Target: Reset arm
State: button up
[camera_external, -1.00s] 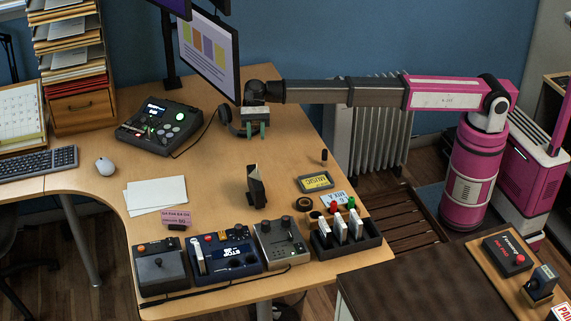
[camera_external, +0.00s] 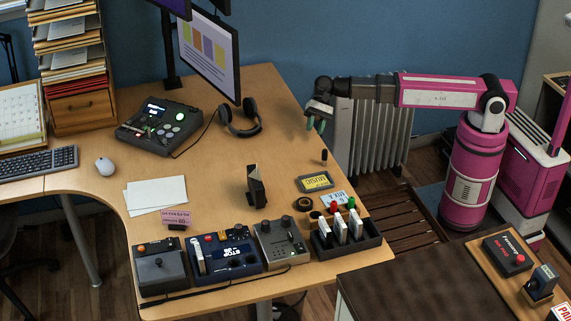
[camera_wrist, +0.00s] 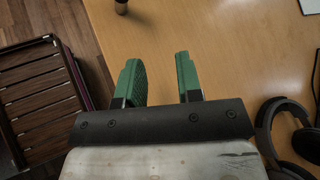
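My gripper (camera_external: 316,124) hangs above the desk's right back edge in the external view, at the end of my pink and grey arm. In the wrist view my gripper (camera_wrist: 160,78) shows two green fingers set apart with nothing between them, so it is open and empty. Bare wooden desk (camera_wrist: 225,50) lies beneath the fingers.
Black headphones (camera_external: 243,130) lie on the desk left of my gripper, and also show at right in the wrist view (camera_wrist: 262,125). A small dark upright cylinder (camera_external: 324,156) stands below my gripper. A white radiator (camera_external: 372,135) stands behind. A slatted wooden piece (camera_wrist: 40,95) is beside the desk.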

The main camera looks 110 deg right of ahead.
jog(key=s+f+h, duration=0.1)
jog(key=s+f, duration=0.2)
jog(key=s, duration=0.3)
jog(key=s+a+f+n+g+h, duration=0.2)
jog(key=s+a+f+n+h, duration=0.1)
jog(key=f+n, duration=0.3)
jog(key=s+a+f+n+g+h, duration=0.2)
jog(key=a+f+n, duration=0.3)
jog(key=f, duration=0.3)
jog(key=s+a+f+n+g+h, duration=0.2)
jog(key=s+a+f+n+h, duration=0.1)
jog(key=s+a+f+n, duration=0.2)
notch_tip(320, 180, down, 2)
jog(key=shift+n+h, duration=0.3)
jog(key=shift+n, duration=0.7)
